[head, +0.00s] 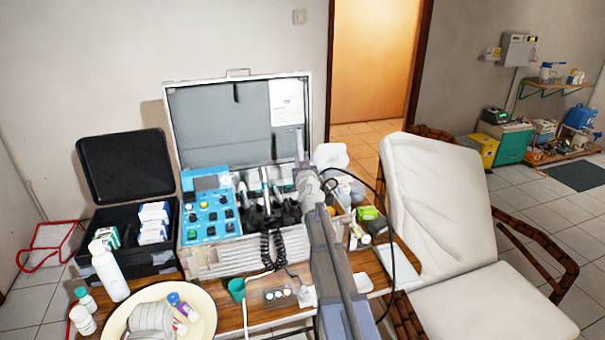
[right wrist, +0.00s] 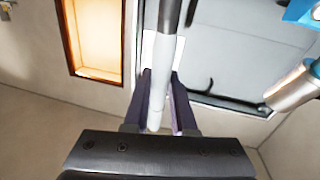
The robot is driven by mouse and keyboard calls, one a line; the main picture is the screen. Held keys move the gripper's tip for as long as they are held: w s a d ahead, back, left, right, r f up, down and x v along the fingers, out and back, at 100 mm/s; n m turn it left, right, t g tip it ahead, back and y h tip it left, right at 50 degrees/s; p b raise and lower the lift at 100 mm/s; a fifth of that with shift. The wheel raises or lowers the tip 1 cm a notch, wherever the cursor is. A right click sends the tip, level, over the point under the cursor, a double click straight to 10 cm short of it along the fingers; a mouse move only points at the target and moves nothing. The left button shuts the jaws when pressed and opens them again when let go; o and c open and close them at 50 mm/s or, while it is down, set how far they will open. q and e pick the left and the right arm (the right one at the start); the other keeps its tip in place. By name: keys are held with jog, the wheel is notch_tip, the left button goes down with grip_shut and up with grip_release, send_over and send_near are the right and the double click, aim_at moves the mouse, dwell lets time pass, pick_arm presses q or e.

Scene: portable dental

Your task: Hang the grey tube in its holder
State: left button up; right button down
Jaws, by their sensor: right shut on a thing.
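My right gripper (head: 303,165) is shut on the grey tube (head: 299,142), over the right side of the open case. In the right wrist view the tube (right wrist: 157,115) runs lengthwise between the two fingers (right wrist: 163,52); its upper end leaves the picture. In the head view the tube's lower part is hidden by my gripper and arm. Black holders (head: 269,215) stand in a row in the case, right of the blue control panel (head: 209,208), with other handpieces upright in them. I cannot tell which holder belongs to the tube. My left gripper is not in view.
The case lid (head: 229,125) stands open behind. Black cables loop around my right arm. A white padded chair (head: 433,205) stands at the right.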

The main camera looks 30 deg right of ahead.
jog(key=shift+w+a+r, duration=0.1)
jog(key=shift+a, duration=0.35)
jog(key=f+b, duration=0.2)
jog(key=s+f+b, duration=0.1)
jog(key=f+b, duration=0.1)
jog(key=shift+s+a, duration=0.1)
jog(key=shift+s, duration=0.1)
jog(key=shift+w+r+p, duration=0.1)
jog(key=shift+r+p, duration=0.25)
jog(key=shift+r, duration=0.05)
jog(key=shift+f, duration=0.1)
jog(key=shift+s+f+b, duration=0.25)
jog(key=shift+b, duration=0.1)
jog(key=shift+a+f, duration=0.1)
jog(key=shift+f, duration=0.15)
jog(key=shift+s+a+f+b, duration=0.1)
jog(key=shift+s+f+b, duration=0.15)
jog(key=shift+f+b, duration=0.4)
jog(key=shift+s+d+f+b, duration=0.1)
jog(key=shift+s+f+b, duration=0.15)
jog(key=shift+f+b, duration=0.4)
jog(key=shift+s+a+f+b, duration=0.1)
jog(key=shift+s+f+b, duration=0.15)
jog(key=shift+f+b, duration=0.4)
